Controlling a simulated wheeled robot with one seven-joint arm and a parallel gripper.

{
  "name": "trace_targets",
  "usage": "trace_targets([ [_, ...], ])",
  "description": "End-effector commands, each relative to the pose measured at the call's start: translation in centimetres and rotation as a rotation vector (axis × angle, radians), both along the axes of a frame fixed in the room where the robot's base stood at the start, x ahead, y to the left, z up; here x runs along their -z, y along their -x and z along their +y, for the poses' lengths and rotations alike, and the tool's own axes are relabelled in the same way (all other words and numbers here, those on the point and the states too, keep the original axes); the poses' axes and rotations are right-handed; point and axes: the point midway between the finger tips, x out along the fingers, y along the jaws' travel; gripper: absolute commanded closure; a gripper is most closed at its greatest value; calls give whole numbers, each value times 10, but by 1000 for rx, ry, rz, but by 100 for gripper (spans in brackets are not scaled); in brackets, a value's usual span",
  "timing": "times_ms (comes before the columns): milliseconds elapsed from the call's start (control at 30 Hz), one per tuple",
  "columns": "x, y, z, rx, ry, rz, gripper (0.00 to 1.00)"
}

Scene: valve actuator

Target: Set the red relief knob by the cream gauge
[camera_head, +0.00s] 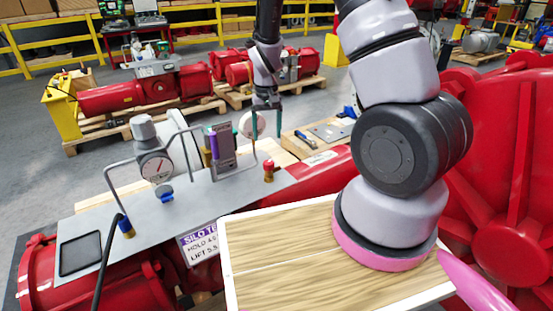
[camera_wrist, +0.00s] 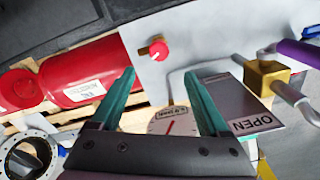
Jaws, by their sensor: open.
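The red relief knob (camera_head: 268,165) sits on a brass stem on the grey plate. In the wrist view the red knob (camera_wrist: 158,50) is just beyond the fingertips, roughly centred between them. My gripper (camera_head: 266,137) is open and empty, with its teal fingers pointing down above the knob; its fingers also show in the wrist view (camera_wrist: 159,74). The cream gauge (camera_head: 244,124) is partly behind a finger in the head view. In the wrist view the cream gauge (camera_wrist: 172,122) shows between the fingers with a slanting red needle; my gripper body hides its lower part.
Another gauge (camera_head: 155,165) stands on the plate at left, beside bent grey pipes. A purple-handled valve and its panel (camera_head: 222,146) stand left of the gripper; the OPEN plate (camera_wrist: 238,104) lies close to the right finger. A wooden-topped board (camera_head: 290,262) is in front.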

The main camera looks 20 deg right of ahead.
Motion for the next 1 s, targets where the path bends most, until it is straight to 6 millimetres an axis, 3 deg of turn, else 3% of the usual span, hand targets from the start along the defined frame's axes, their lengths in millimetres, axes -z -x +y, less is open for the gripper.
trace_targets([
  [167, 17, 1, 0, -3, 4, 7, 21],
  [600, 94, 1, -1, 0, 4, 6, 21],
  [800, 110, 1, 0, -2, 3, 5, 21],
  [1000, 112, 0, 0, -1, 3, 3, 21],
])
